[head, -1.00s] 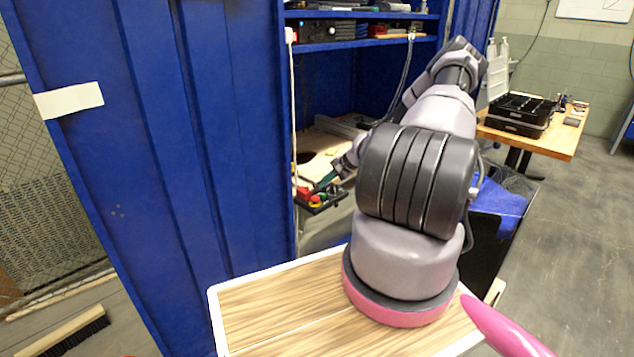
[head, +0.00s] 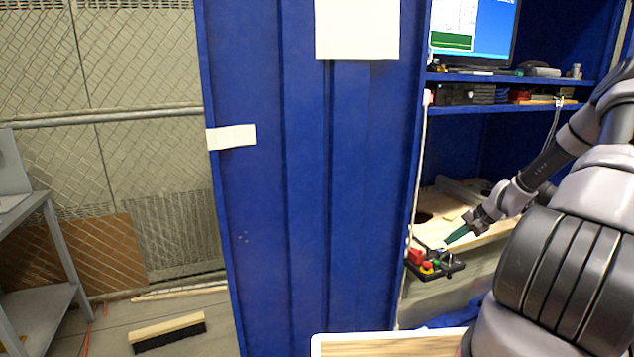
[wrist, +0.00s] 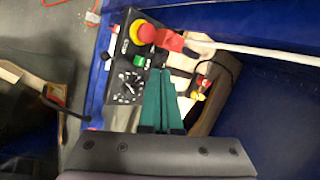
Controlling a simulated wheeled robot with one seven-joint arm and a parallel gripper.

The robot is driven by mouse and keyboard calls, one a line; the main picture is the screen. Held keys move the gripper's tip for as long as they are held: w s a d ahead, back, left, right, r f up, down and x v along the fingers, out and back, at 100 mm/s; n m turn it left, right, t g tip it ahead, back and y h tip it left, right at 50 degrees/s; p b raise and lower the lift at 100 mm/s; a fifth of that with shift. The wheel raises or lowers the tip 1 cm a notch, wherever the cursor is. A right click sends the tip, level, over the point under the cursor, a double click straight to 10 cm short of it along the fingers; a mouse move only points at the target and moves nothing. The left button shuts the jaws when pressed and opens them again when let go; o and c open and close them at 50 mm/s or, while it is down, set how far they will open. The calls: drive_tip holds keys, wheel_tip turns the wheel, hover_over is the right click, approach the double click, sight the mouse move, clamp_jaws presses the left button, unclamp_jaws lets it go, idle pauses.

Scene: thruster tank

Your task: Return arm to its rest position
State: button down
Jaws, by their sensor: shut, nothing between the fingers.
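My gripper (head: 450,238) is at the end of my arm, on the right side of the head view, in front of the blue cabinet's opening. Its green fingers lie side by side in the wrist view (wrist: 162,100), closed with nothing between them. Beyond the fingertips is a black control box (wrist: 127,85) with a red and yellow stop button (wrist: 143,34), a green button and a dial. The box also shows in the head view (head: 437,266), just below the fingertips. I cannot tell whether the fingers touch it.
The blue cabinet wall (head: 310,200) stands left of my arm. Shelves (head: 500,105) with small equipment and a monitor (head: 472,32) are above the gripper. A white cable (head: 422,170) hangs along the cabinet's edge. A broom head (head: 167,332) lies on the floor at the left.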

drive_tip(key=s+a+r+n+h, duration=0.1)
drive_tip(key=s+a+r+n, duration=0.3)
drive_tip(key=r, duration=0.7)
drive_tip(key=s+a+r+m+h, duration=0.1)
drive_tip(key=s+a+r+h, duration=0.3)
drive_tip(key=r, duration=0.6)
drive_tip(key=s+a+r+n+y, duration=0.1)
drive_tip(key=s+a+r+n, duration=0.1)
drive_tip(key=a+r, duration=0.65)
drive_tip(key=s+a+r+t, duration=0.1)
drive_tip(key=s+a+r, duration=0.1)
drive_tip(key=s+r, duration=0.5)
drive_tip(key=s+a+r+n+t, duration=0.1)
drive_tip(key=s+a+r, duration=0.2)
drive_tip(key=s+r, duration=0.5)
drive_tip(key=s, duration=0.6)
drive_tip(key=shift+s+y, duration=0.3)
